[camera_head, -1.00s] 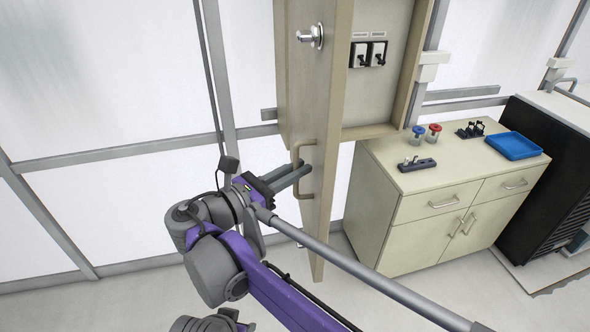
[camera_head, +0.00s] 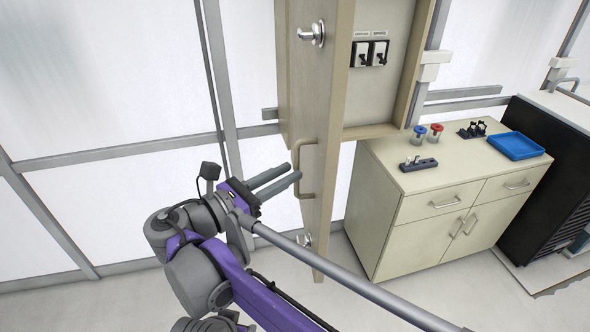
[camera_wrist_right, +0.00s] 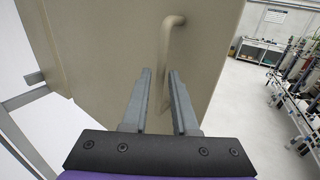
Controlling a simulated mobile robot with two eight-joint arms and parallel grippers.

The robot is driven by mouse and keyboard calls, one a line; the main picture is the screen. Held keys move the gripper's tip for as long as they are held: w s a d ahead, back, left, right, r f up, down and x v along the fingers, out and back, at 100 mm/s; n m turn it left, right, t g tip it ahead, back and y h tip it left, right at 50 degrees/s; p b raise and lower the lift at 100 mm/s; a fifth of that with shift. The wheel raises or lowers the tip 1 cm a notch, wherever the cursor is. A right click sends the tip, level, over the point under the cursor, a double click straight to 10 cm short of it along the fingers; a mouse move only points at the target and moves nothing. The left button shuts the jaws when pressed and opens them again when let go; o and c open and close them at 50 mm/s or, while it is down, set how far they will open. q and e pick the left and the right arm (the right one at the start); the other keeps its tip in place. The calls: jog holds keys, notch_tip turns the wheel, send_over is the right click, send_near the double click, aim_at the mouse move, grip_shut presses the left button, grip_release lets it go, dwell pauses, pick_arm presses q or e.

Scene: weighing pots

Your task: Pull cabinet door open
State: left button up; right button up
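The beige cabinet door (camera_head: 325,110) stands swung open from the wall cabinet (camera_head: 385,95), showing the inside. Its D-shaped handle (camera_head: 297,155) is low on the door face; it also shows in the right wrist view (camera_wrist_right: 165,48). My right gripper (camera_head: 294,172) is just left of the handle in the head view, its two fingers parallel and apart. In the right wrist view the handle appears beyond and between the fingertips (camera_wrist_right: 160,72), and the gripper holds nothing. My left gripper is not in view.
A beige drawer cabinet (camera_head: 400,225) stands right of the door, with a blue tray (camera_head: 516,145), red- and blue-lidded jars (camera_head: 436,131) and small black holders on top. A black unit stands farther right. The floor in front is clear.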

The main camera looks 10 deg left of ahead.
jog(key=v, duration=0.7)
jog(key=shift+s+b, duration=0.25)
jog(key=shift+b, duration=0.1)
jog(key=shift+a, duration=0.15)
